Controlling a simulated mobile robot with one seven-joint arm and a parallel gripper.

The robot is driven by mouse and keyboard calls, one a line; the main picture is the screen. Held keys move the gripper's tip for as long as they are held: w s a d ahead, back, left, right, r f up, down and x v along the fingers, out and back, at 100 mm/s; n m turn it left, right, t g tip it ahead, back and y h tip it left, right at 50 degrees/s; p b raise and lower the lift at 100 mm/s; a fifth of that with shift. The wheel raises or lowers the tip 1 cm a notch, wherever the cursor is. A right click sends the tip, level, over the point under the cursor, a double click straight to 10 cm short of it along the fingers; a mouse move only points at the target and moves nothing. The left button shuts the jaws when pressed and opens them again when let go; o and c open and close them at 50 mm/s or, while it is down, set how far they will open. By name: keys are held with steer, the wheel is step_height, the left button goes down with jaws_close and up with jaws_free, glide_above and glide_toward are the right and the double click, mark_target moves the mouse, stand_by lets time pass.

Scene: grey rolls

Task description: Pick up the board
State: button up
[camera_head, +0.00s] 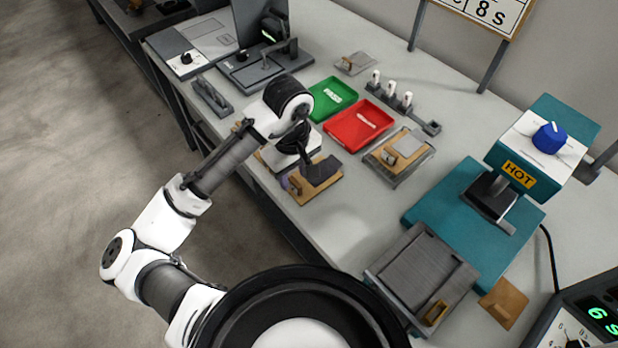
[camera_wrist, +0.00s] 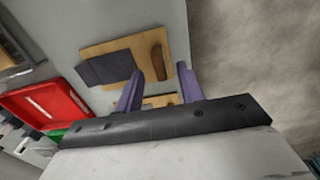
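A tan wooden board (camera_head: 328,186) with a dark grey pad lies near the table's front edge, partly hidden by my gripper in the head view. In the wrist view the board (camera_wrist: 126,45) shows its dark pad (camera_wrist: 108,68) on the left and a raised brown handle (camera_wrist: 158,62) on the right. My gripper (camera_wrist: 160,71) is open, with its two purple fingers apart. The handle shows in the gap between the fingertips; I cannot tell how far above it they are. My gripper (camera_head: 296,180) also shows over the board in the head view.
A red tray (camera_head: 358,127) and a green tray (camera_head: 332,98) lie behind. Another board with a light pad (camera_head: 404,146) sits right of them. A teal hot press (camera_head: 470,225) and a grey slotted tray (camera_head: 422,272) stand to the right. Some table between is clear.

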steer(key=shift+f, duration=1.4)
steer(key=shift+c, duration=0.5)
jaws_close()
steer(key=shift+r, duration=0.15)
